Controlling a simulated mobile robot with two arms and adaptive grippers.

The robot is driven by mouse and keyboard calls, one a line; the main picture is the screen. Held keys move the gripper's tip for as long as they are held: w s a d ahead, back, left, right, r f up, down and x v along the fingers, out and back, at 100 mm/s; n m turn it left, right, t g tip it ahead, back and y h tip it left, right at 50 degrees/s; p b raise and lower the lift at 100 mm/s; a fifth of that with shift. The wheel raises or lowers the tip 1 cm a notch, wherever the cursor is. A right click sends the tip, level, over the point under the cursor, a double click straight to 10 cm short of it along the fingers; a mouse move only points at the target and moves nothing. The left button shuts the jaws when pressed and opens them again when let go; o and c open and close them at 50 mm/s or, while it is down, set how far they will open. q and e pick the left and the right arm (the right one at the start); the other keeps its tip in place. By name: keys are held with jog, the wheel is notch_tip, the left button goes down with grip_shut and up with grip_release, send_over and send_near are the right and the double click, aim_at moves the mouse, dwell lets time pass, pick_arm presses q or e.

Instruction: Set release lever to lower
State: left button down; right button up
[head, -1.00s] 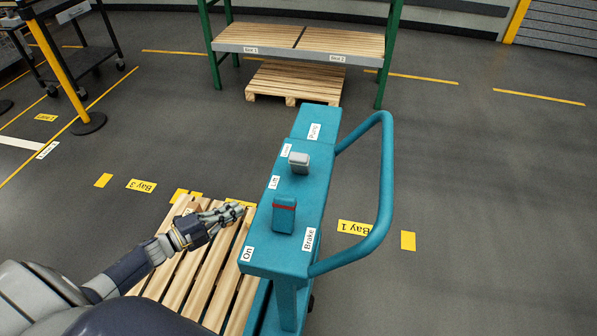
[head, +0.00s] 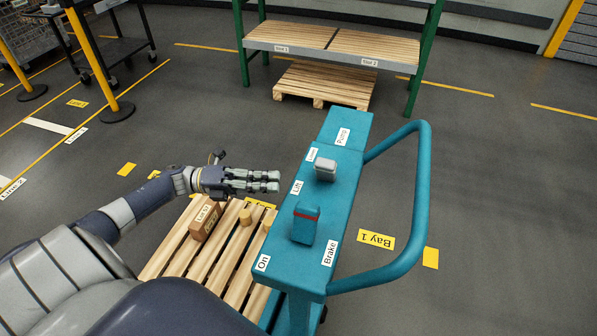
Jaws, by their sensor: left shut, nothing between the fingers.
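The release lever is a small grey-topped lever (head: 325,169) on the teal console (head: 338,190). It stands between the "Lift" label (head: 297,187) and a smaller label (head: 312,155) beyond it, too small to read surely. I cannot tell which setting it is in. My left gripper (head: 279,181) is shut and empty, its fingers pointing right toward the console's left edge. It is short of the lever, apart from it. My right gripper is not in view.
A teal brake lever with a red band (head: 305,222) stands nearer on the console. A teal loop handle (head: 421,190) curves along its right side. A wooden pallet (head: 222,262) with a brown box (head: 204,221) lies below my left arm. A rack (head: 300,50) stands behind.

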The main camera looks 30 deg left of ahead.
aim_at(326, 170)
pick_arm(q)
jog(key=p+x, duration=0.3)
jog(key=x, duration=0.5)
jog(key=shift+d+r, duration=0.2)
jog(key=shift+w+d+f, duration=0.1)
jog(key=shift+w+d, duration=0.2)
jog(key=shift+d, duration=0.3)
jog(key=shift+w+r+n, duration=0.2)
jog(key=shift+r+n, duration=0.05)
jog(key=shift+n, duration=0.15)
